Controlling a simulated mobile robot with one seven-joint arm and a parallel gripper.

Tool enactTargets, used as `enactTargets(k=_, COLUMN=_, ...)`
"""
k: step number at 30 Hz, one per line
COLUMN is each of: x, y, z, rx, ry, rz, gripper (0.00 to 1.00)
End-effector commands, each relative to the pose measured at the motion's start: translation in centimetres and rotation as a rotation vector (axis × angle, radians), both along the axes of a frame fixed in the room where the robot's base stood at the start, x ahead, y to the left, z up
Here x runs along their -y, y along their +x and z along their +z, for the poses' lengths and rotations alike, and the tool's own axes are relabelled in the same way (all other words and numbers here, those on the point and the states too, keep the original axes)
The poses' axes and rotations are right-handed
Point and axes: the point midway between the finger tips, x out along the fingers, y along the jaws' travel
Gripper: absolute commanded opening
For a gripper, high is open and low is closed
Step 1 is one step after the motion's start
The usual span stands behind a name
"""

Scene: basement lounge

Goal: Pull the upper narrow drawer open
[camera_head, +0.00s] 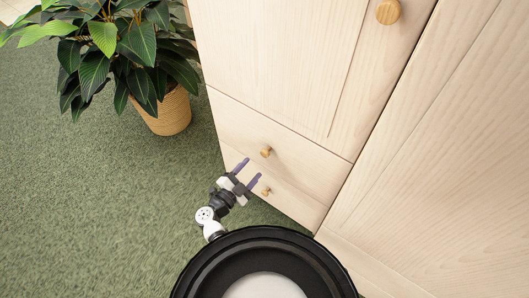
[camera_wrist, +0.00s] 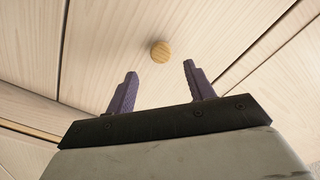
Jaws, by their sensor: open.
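The upper narrow drawer (camera_head: 240,124) is a pale wood front below a tall cabinet door, and it looks shut. Its round wooden knob (camera_head: 266,152) sits near its lower middle. My gripper (camera_head: 250,170) is low in front of the drawers, with two purple fingers apart and nothing between them. In the wrist view my gripper (camera_wrist: 160,68) is open, and a round wooden knob (camera_wrist: 160,51) shows just beyond the fingertips, between their lines. I cannot tell for sure which drawer this knob belongs to. No contact with it is visible.
A lower drawer with a smaller knob (camera_head: 266,191) lies below, partly behind my gripper. The cabinet door has a knob (camera_head: 388,11) higher up. Another pale wood panel (camera_head: 440,170) stands at right. A potted plant (camera_head: 160,110) stands at left. Green carpet (camera_head: 90,210) is clear at left.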

Motion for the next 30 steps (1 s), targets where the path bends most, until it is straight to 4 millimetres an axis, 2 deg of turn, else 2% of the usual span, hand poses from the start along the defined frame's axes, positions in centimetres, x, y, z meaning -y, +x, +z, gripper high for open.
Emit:
enactTargets(k=6, x=2.8, y=3.9, z=0.2, rx=0.002, ry=0.0, rz=-0.001, gripper=0.53)
enactTargets(k=12, x=4.5, y=6.3, z=0.1, rx=0.003, ry=0.0, rz=-0.001, gripper=0.53)
enactTargets(k=18, x=5.2, y=7.3, z=0.1, rx=0.002, ry=0.001, rz=0.001, gripper=0.53)
enactTargets(k=26, x=5.3, y=7.3, z=0.1, rx=0.002, ry=0.001, rz=0.002, gripper=0.53)
enactTargets(k=30, x=5.2, y=7.3, z=0.1, rx=0.002, ry=0.001, rz=0.002, gripper=0.35)
